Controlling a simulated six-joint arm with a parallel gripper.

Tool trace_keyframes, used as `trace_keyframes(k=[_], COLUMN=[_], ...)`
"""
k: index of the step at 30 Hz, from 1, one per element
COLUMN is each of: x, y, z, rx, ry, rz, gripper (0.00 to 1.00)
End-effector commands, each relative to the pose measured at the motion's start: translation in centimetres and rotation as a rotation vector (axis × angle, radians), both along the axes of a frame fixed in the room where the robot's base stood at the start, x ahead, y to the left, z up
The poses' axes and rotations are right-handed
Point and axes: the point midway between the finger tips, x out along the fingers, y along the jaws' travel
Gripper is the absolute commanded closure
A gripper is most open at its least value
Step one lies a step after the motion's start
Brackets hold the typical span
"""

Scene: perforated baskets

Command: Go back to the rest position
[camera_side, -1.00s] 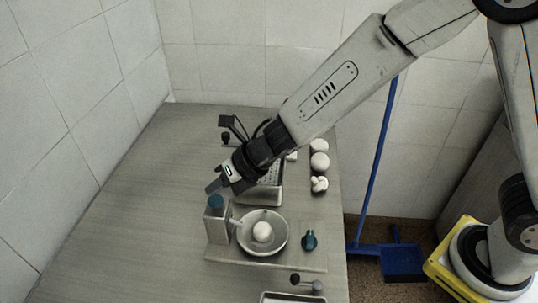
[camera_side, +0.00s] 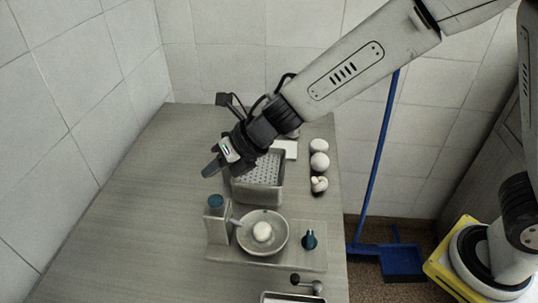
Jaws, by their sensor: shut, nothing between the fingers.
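My gripper (camera_side: 212,170) is shut and empty. It is held above the grey table (camera_side: 130,215), its fingers pointing down and left, in front of a perforated metal basket (camera_side: 262,197) in the picture. The basket's holed inside shows below my wrist, and my gripper covers its upper left part. I see nothing between the fingers.
A bowl (camera_side: 280,240) with a white round item (camera_side: 262,232) sits on a board (camera_side: 300,262), beside a grey holder (camera_side: 218,228) with a blue-topped item and a dark teal object (camera_side: 309,239). Several white round items (camera_side: 319,161) line the right edge. The table's left side is clear.

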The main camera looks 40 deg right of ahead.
Motion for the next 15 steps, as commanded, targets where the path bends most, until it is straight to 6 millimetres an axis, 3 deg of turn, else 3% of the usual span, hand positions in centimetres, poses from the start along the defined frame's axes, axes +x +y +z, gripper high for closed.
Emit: trace_keyframes(k=[15], x=[0.11], y=[-0.38], z=[-0.02], rx=[0.009], ry=[0.010], rz=[-0.029], gripper=[1.00])
